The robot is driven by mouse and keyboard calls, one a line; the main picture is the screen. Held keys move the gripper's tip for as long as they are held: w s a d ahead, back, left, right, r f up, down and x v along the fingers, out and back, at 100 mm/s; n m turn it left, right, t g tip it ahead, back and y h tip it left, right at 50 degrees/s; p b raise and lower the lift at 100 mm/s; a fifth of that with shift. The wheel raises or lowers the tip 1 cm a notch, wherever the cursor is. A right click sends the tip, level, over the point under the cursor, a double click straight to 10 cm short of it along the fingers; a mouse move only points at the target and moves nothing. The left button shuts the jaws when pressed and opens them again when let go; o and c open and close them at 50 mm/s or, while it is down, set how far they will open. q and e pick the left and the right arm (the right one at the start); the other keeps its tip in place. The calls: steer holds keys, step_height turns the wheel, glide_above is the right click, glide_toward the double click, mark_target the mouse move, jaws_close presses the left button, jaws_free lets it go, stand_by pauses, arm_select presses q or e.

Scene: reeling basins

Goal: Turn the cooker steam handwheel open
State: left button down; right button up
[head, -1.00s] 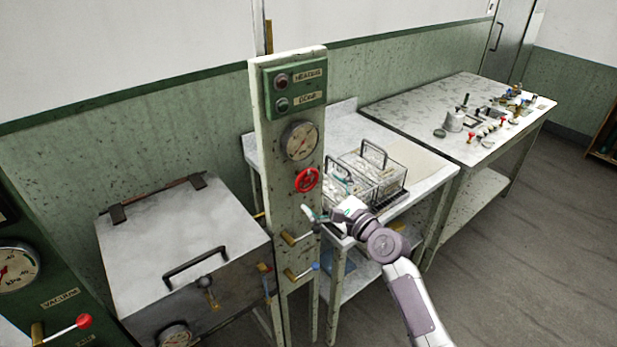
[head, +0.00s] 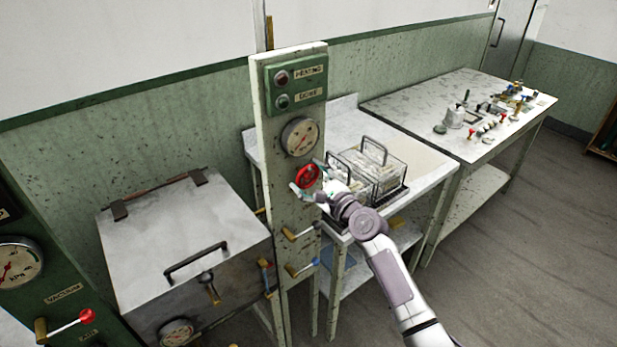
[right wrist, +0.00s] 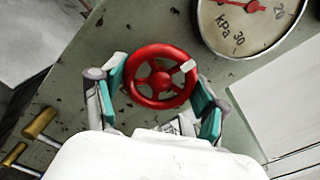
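The red steam handwheel (head: 307,176) is on the pale upright post (head: 277,218), just below a round gauge. In the right wrist view the handwheel (right wrist: 160,77) shows its spokes, hub and a small white mark on the rim at upper right. My right gripper (head: 308,183) is at the wheel. In the right wrist view its teal-padded fingers (right wrist: 161,92) are spread, one on each side of the rim. The fingers look close to the rim; whether they touch it I cannot tell. My left gripper is not in view.
The gauge (head: 300,137) sits just above the wheel. A steel lidded cooker (head: 185,245) stands left of the post. Wire baskets (head: 372,172) stand on the table behind my right arm.

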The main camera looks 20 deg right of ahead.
steer(key=shift+c, duration=1.1)
